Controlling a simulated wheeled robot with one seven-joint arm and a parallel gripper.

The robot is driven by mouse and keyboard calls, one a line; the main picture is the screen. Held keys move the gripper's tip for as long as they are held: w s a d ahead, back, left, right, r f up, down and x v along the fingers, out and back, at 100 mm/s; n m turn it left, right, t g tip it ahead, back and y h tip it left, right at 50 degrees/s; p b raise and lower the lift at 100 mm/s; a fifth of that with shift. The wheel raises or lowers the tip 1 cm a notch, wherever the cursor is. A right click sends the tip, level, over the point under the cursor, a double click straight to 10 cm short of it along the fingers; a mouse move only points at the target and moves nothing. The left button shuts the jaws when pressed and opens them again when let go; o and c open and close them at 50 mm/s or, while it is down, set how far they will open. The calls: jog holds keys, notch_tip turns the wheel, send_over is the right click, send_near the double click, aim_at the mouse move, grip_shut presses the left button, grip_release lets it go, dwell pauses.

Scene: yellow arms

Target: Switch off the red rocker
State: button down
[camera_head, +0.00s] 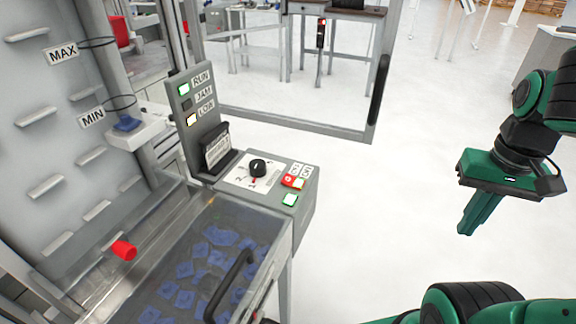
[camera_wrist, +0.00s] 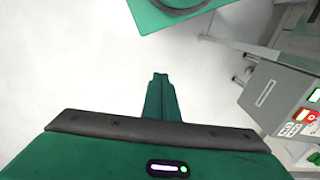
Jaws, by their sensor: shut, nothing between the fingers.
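The red rocker (camera_head: 292,182) sits on the top of the grey control box, at its right side, with small white labels behind it. It also shows in the wrist view (camera_wrist: 305,116) near the right edge. A green lit button (camera_head: 290,199) is just in front of it, and a black dial (camera_head: 258,168) is to its left. My gripper (camera_head: 468,228) is shut and empty, hanging in open air well to the right of the box. In the wrist view my gripper (camera_wrist: 161,78) points away from the panel. Which way the rocker is tipped is too small to tell.
A status post (camera_head: 198,112) with lit RUN and LOW lamps rises behind the dial. A clear-covered bin of blue parts (camera_head: 200,270) with a black handle (camera_head: 230,285) lies in front. A glazed frame with a black handle (camera_head: 377,90) stands behind. Floor between gripper and box is clear.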

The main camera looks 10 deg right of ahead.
jog(key=w+a+r+n, duration=0.3)
jog(key=w+n, duration=0.4)
notch_tip(320, 180, up, 10)
jog(key=n+y, duration=0.1)
jog(key=n, duration=2.7)
send_over(288, 178)
jog(key=s+d, duration=0.1)
jog(key=d, duration=0.1)
jog(key=shift+s+a+f+t, duration=0.1)
jog(key=shift+s+a+t, duration=0.1)
jog(key=shift+t, duration=0.2)
jog(key=f, duration=0.4)
jog(key=a+f, duration=0.1)
jog(key=f, duration=0.4)
jog(key=w+f, duration=0.1)
jog(key=f, duration=0.4)
jog(key=shift+a, duration=0.15)
